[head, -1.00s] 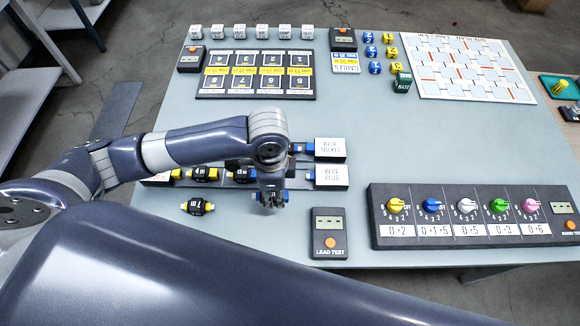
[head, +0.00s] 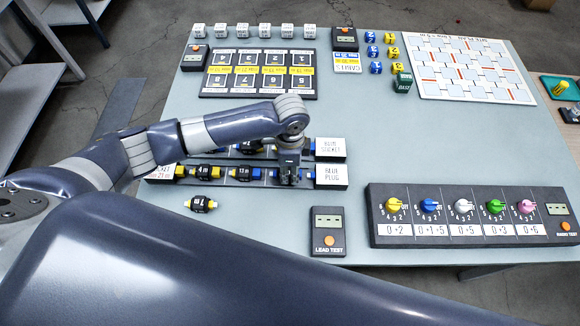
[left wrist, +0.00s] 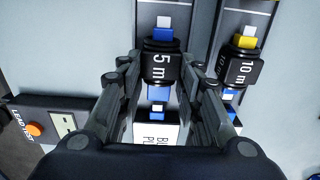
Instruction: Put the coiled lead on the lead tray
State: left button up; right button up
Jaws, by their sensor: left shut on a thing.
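My left gripper (head: 288,181) is shut on a coiled lead (left wrist: 162,62), a black coil marked 5 m with blue ends. It holds the lead over the front row of the lead tray (head: 331,175), beside the BLUE PLUG end plate. In the left wrist view the coil sits between the fingers (left wrist: 165,85), in line with that row. I cannot tell whether it touches the tray. Two more black coils (head: 207,172) lie in the front row. A loose coil with yellow ends (head: 200,204) lies on the table in front of the tray. My right gripper is not in view.
The back row holds leads too, including a 10 m coil (left wrist: 242,68); my arm partly hides it. A dial panel (head: 470,243) is at the right. The table middle is clear.

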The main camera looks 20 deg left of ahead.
aim_at(290, 172)
pick_arm(q)
jog(key=o, duration=1.1)
jog(key=shift+f, duration=0.15)
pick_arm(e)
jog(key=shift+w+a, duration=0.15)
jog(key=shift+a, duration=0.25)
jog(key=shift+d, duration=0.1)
pick_arm(q)
jog(key=shift+r, duration=0.35)
notch_tip(290, 172, up, 12)
jog(key=shift+f+b, duration=0.15)
jog(key=shift+b, duration=0.4)
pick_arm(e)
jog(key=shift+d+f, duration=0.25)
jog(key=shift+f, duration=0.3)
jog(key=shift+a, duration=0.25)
